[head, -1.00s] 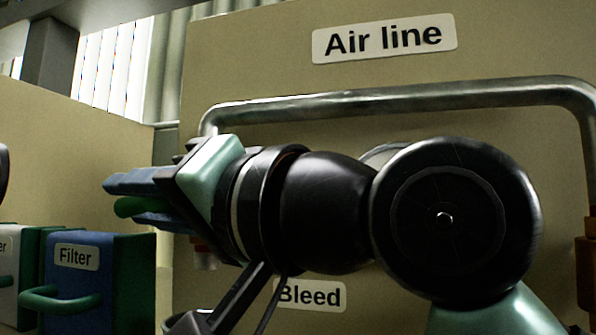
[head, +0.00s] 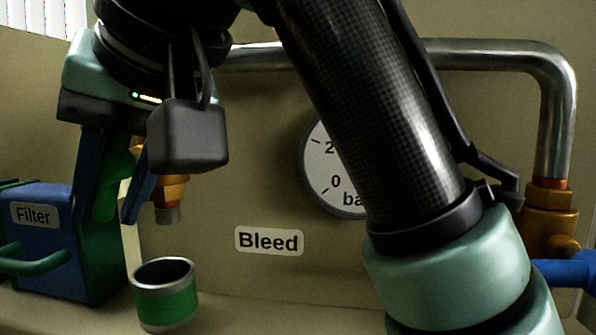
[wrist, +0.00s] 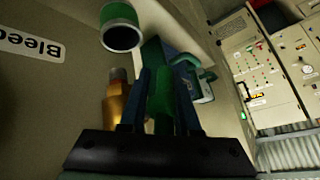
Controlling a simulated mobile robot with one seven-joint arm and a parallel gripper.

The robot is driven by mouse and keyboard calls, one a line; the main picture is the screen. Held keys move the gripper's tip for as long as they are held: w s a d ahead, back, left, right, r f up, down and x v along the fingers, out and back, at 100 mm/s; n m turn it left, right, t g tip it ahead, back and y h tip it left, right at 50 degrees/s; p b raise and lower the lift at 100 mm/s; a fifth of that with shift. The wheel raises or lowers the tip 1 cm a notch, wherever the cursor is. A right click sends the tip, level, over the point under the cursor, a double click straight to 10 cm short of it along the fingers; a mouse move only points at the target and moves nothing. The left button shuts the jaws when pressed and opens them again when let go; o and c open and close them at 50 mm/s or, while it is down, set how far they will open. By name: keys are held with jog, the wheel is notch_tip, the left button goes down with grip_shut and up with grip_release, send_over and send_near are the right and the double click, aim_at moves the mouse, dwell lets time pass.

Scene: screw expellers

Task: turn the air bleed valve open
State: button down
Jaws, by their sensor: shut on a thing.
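The bleed valve has a brass body with a grey outlet (head: 168,197), left of the "Bleed" label (head: 268,241). Its brass body also shows in the wrist view (wrist: 116,105), left of my fingers. My gripper (head: 112,205) points down at the valve, its two blue fingers shut on the green valve handle (head: 118,168). In the wrist view my gripper (wrist: 162,85) has the green handle (wrist: 160,100) between its fingers. My wrist and a dark block on it hide part of the valve in the head view.
A green and silver cup (head: 166,308) stands below the outlet. A blue and green filter box (head: 45,235) is close to the left. A gauge (head: 335,175) and a steel pipe (head: 480,55) are behind my arm. A blue handle (head: 565,273) is at the far right.

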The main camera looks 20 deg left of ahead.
jog(key=shift+w+d+n+t+h, duration=0.1)
jog(key=shift+d+n+t+h, duration=0.15)
jog(key=shift+h, duration=0.75)
jog(key=shift+d+n+t+h, duration=0.15)
jog(key=shift+d+h, duration=0.05)
jog(key=shift+h, duration=0.8)
jog(key=c, duration=0.7)
grip_release()
jog(key=shift+f, duration=0.15)
